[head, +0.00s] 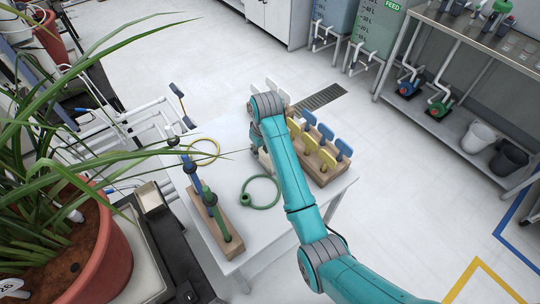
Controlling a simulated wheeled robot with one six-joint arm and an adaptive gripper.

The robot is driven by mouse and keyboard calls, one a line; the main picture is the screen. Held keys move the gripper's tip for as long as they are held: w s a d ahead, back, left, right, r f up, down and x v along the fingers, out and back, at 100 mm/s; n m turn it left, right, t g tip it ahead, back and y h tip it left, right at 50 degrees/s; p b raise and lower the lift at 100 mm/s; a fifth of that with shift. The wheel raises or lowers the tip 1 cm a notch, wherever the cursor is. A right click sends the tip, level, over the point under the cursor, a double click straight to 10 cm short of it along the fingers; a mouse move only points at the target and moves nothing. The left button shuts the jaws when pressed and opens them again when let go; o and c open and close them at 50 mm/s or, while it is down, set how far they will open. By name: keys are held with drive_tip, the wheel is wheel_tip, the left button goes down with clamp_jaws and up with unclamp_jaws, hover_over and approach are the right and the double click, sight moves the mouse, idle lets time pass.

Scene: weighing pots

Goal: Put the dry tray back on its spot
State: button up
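I cannot pick out a tray that is clearly the dry tray, nor a spot marked for it. My teal arm reaches from the lower right over a white table (268,240). My gripper is mostly hidden behind the arm's far end, so its fingers and anything in them cannot be made out. A large terracotta pot (112,262) with a long-leaved plant stands at the lower left on a pale, flat-topped support (148,280). I cannot tell whether that support is a tray.
On the table are a wooden peg stand (222,232), a green ring (262,204), a yellow ring (206,142) and a wooden rack (330,172) of blue and yellow tags. Blue (508,222) and yellow (462,283) floor lines lie right. A metal bench (475,42) stands upper right. Floor between is clear.

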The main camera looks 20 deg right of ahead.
sight(261, 163)
drive_tip(key=shift+w+a+f, duration=0.1)
drive_tip(key=shift+w+f, duration=0.1)
drive_tip(key=shift+f, duration=1.2)
drive_tip(key=shift+w+f, duration=0.15)
drive_tip(key=shift+f, duration=1.2)
clamp_jaws()
